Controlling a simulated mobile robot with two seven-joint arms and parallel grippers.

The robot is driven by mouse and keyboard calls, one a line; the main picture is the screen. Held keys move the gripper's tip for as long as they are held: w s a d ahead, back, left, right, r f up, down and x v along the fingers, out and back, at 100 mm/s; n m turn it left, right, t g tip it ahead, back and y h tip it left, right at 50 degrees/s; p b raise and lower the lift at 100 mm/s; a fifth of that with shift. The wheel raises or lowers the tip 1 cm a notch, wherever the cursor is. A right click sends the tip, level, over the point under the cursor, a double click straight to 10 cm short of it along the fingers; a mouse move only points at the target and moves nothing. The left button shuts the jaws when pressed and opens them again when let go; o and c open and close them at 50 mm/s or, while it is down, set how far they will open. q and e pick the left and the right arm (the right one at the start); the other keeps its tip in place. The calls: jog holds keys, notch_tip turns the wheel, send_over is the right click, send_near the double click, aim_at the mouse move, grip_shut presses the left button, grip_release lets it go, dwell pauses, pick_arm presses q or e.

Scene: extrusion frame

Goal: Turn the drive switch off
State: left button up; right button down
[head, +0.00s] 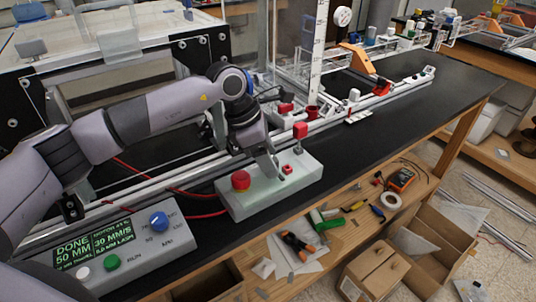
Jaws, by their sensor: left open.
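A pale control box (265,203) sits on the black bench top near its front edge. It carries a round red button (240,180), a small red piece (287,169) and an upright lever with a red cap (300,131). I see no readable label on the box, so which of these is the drive switch I cannot tell for sure. My left gripper (274,168) is open and points down over the box, between the round red button and the red-capped lever. Whether its fingers touch anything is unclear. My right gripper is not in view.
A console (185,255) at lower left has a green display, a blue knob (158,221) and a green button (112,262). A rail with a tall white ruler (318,50) runs behind the box. Tools and tape lie on a lower shelf. The bench top right of the box is clear.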

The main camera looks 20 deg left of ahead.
pick_arm(q)
jog(key=c, duration=1)
jog(key=shift+c, duration=0.2)
